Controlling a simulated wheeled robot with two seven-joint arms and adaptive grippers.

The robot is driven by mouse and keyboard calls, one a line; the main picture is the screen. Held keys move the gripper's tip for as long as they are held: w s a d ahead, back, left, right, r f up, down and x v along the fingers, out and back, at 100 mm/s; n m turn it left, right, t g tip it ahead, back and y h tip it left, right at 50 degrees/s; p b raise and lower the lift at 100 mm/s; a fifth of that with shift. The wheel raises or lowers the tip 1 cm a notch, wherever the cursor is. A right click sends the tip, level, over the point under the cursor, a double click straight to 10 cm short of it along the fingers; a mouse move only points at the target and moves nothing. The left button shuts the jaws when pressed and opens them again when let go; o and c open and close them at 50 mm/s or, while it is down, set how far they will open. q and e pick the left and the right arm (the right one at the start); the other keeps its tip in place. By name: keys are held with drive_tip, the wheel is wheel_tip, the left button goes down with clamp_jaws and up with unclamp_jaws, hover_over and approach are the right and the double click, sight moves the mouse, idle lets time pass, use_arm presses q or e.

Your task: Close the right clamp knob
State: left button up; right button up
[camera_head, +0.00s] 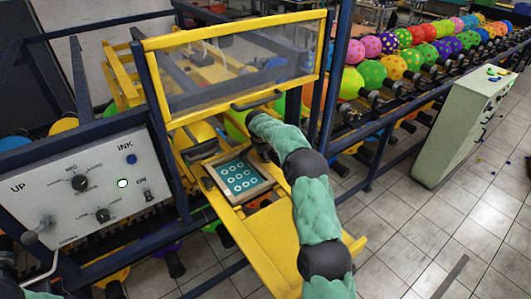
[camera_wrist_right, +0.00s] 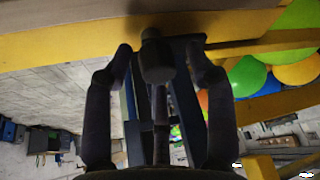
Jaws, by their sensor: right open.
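The printing frame (camera_head: 262,190) holds a teal plate with pale round marks (camera_head: 240,178) on the yellow machine. A dark clamp knob (camera_head: 200,149) shows at the frame's back left. In the right wrist view, the dark right clamp knob (camera_wrist_right: 157,62) stands between the fingers of my right gripper (camera_wrist_right: 160,58). The fingers are apart, with a visible gap on both sides of the knob. In the head view, my right gripper (camera_head: 264,150) is at the frame's back right corner, largely hidden by my arm, and hides that knob. Only dark parts of my left arm show at the lower left edge.
A control panel (camera_head: 85,190) with knobs and a lit green button stands at the left. A clear guard in a yellow frame (camera_head: 238,58) rises behind the plate. Balloons (camera_head: 372,74) line a rack at the right, near a pale control box (camera_head: 462,125).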

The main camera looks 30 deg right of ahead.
drive_tip(key=c, duration=1.1)
